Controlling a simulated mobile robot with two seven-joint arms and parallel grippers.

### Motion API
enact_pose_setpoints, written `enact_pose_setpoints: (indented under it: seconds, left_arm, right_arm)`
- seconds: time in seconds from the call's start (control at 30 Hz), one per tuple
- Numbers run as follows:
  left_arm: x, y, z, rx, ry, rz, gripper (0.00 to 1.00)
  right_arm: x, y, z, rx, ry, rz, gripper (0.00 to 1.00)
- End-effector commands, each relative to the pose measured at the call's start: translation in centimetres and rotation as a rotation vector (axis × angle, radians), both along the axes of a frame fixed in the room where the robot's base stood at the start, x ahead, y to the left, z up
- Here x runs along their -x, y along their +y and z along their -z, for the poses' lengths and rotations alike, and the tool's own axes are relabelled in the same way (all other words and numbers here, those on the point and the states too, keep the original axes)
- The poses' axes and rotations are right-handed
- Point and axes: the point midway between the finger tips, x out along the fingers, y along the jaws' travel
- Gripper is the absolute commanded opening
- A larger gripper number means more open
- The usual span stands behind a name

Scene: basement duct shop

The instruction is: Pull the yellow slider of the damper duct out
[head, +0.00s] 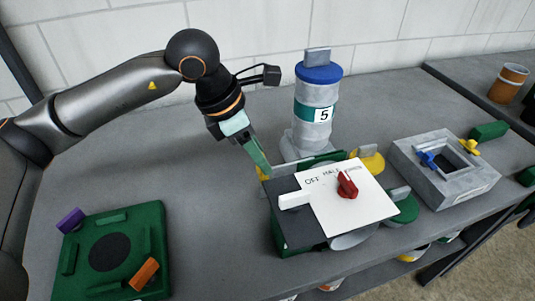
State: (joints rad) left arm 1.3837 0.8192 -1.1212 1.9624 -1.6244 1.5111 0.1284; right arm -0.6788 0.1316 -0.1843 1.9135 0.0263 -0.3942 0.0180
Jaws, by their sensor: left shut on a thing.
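My left gripper (263,163) reaches down from the upper left. Its green-tinted fingers are shut at the back left corner of a dark-topped green box (283,239). A small yellow piece (263,174) shows at the fingertips and appears to be the slider held by them; the fingers hide part of it. A white handle (294,200) lies on the box's dark top. A white sheet (330,214) with writing and a red knob (347,184) covers the box's right part. My right gripper is not in view.
A grey column marked 5 (315,92) with a blue cap stands close behind the gripper. A yellow disc (371,164) and a green disc (405,208) lie beside the sheet. A grey frame (405,165) stands right, a green board (150,226) left. The table between is clear.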

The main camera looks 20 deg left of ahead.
Motion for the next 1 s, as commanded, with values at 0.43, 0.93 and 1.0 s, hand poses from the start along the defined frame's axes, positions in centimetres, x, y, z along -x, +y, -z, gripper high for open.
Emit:
enact_pose_setpoints:
  seconds: [0.43,0.93,1.0]
  left_arm:
    - [0.1,0.2,0.0,-0.008,0.004,0.000,0.79]
    - [0.5,0.9,-2.5,-0.004,-0.001,-0.001,0.80]
    - [0.8,1.4,-3.9,-0.005,-0.001,-0.002,0.80]
  right_arm:
    - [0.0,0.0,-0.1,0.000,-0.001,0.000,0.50]
    - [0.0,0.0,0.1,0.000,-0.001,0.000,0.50]
    - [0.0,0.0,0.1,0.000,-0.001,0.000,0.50]
